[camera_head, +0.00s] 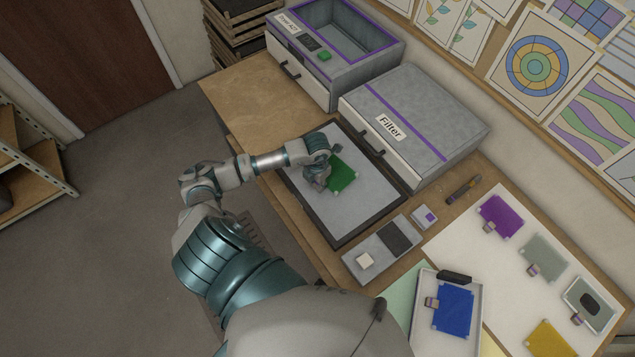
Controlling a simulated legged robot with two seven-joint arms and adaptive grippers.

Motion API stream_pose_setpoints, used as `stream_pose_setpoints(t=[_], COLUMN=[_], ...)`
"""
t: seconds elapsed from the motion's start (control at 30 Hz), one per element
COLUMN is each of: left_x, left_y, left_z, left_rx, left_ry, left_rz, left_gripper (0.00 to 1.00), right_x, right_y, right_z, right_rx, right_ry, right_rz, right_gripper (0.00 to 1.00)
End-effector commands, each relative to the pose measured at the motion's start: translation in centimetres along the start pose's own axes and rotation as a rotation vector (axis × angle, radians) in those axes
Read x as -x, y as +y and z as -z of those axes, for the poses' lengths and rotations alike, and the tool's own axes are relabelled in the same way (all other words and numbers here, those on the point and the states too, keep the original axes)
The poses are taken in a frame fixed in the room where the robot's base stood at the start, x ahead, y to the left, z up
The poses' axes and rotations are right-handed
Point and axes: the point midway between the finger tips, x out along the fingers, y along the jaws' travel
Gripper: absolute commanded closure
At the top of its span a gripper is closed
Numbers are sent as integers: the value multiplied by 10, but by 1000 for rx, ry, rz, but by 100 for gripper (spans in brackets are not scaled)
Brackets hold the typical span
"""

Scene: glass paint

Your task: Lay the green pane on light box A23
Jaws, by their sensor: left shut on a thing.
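The green pane (343,175) is a small flat green sheet over the pale surface of the dark-framed flat light box (372,205). I cannot read a label on this light box. My left gripper (326,170) is shut on the pane at its left side; the fingers hide that edge. The pane looks nearly flat and close to the surface, but I cannot tell whether it touches. My right gripper is not in view.
A grey box marked Filter (430,110) and an open-topped bin (340,45) stand behind. A grey device (383,250) lies right of the light box. Purple (500,215), blue (452,310) and yellow (550,340) panes lie further right.

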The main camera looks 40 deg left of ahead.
Motion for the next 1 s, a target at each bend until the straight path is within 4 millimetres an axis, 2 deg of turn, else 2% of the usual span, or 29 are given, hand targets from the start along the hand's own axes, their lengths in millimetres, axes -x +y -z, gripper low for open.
stream_pose_setpoints(t=[0.2, 0.6, 0.63, 0.73, 1.0], left_x=[1, -3, -3, -3, -3], left_y=[-2, 0, 0, 0, 0], left_z=[-1, 0, 0, 0, 0], left_rx=[-1, 0, 0, 0, 0], left_ry=[-2, -1, -1, -1, 0], left_rz=[-2, 0, 0, 0, 0], left_gripper=[100, 100, 71, 46, 44], right_x=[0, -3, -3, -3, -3], right_y=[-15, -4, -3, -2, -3], right_z=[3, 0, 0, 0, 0], right_rx=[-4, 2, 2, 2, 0], right_ry=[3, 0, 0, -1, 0], right_rz=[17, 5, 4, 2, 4], right_gripper=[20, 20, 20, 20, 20])
